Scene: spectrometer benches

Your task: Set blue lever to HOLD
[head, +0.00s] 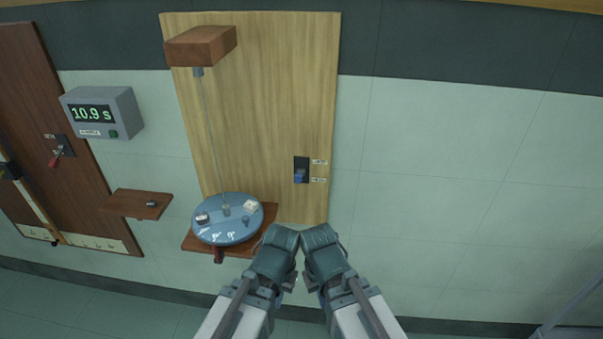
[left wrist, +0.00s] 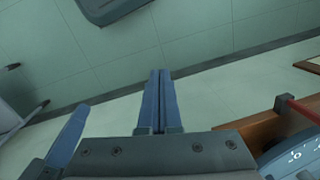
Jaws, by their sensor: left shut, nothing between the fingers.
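The blue lever (head: 299,177) sits on a small black switch plate (head: 301,162) on the pale wooden wall panel. Its handle is at the lower part of the plate, closer to the lower of two small white labels; their text is too small to read. My left gripper (head: 283,237) is below and left of the lever, apart from it. In the left wrist view its two fingers (left wrist: 158,100) are pressed together, empty. My right gripper (head: 316,237) is beside it, below the lever; its fingers cannot be made out. The lever is not in the left wrist view.
A blue round disc (head: 213,235) with small objects hangs by a wire from a wooden block (head: 201,46), above a brown shelf (head: 273,215). A grey timer (head: 102,112) reads 10.9 s. The wall right of the panel is clear.

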